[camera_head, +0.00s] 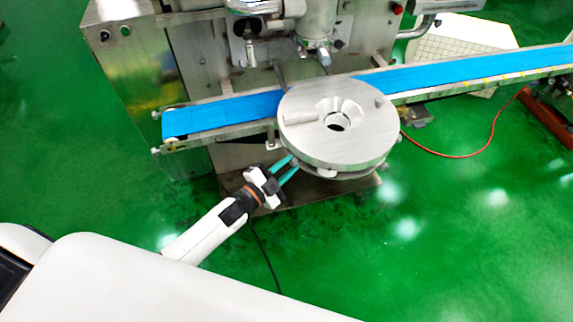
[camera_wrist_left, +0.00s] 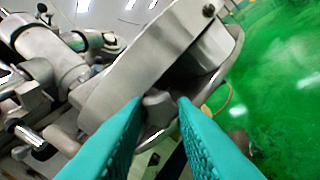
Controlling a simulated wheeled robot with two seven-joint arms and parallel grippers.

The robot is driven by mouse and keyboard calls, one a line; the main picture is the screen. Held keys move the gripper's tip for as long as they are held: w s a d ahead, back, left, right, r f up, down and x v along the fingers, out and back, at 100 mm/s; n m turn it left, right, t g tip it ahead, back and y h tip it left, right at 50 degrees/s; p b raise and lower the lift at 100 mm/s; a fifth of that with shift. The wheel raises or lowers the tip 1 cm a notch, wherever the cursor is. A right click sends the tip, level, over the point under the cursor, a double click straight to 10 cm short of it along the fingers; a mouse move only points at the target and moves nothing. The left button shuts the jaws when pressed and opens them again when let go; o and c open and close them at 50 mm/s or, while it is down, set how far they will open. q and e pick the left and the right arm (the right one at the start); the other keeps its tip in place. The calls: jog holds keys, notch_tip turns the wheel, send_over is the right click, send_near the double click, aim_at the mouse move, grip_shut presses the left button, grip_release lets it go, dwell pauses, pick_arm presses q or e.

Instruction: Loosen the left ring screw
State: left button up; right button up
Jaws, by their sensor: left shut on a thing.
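The round metal disc (camera_head: 345,147) of the machine lies in front of the blue belt, with a dark hole in its middle. My left gripper (camera_head: 291,166) reaches from the lower left to the disc's near left underside. In the left wrist view, its teal fingers (camera_wrist_left: 160,102) stand on either side of a small grey knob, the left ring screw (camera_wrist_left: 156,101), and are shut on it. The screw sits below the edge of a thick metal part (camera_wrist_left: 150,62). In the head view the screw is hidden by the disc and fingers. My right gripper is not in view.
A blue conveyor belt (camera_head: 225,113) runs behind the disc and on to the right. The steel machine body (camera_head: 135,65) stands behind it. A red cable (camera_head: 450,154) lies on the green floor at the right. The floor in front of the disc is mostly clear.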

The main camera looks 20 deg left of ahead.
pick_arm(q)
jog(key=n+p, duration=0.1)
jog(key=n, duration=0.5)
jog(key=shift+n, duration=0.3)
jog(key=n, duration=0.5)
jog(key=shift+f, duration=0.1)
jog(key=n, duration=0.4)
jog(key=shift+n+b, duration=0.8)
jog(key=shift+n, duration=1.6)
jog(key=o, duration=1)
jog(key=shift+s, duration=0.1)
jog(key=b+v, duration=0.2)
jog(key=v, duration=1)
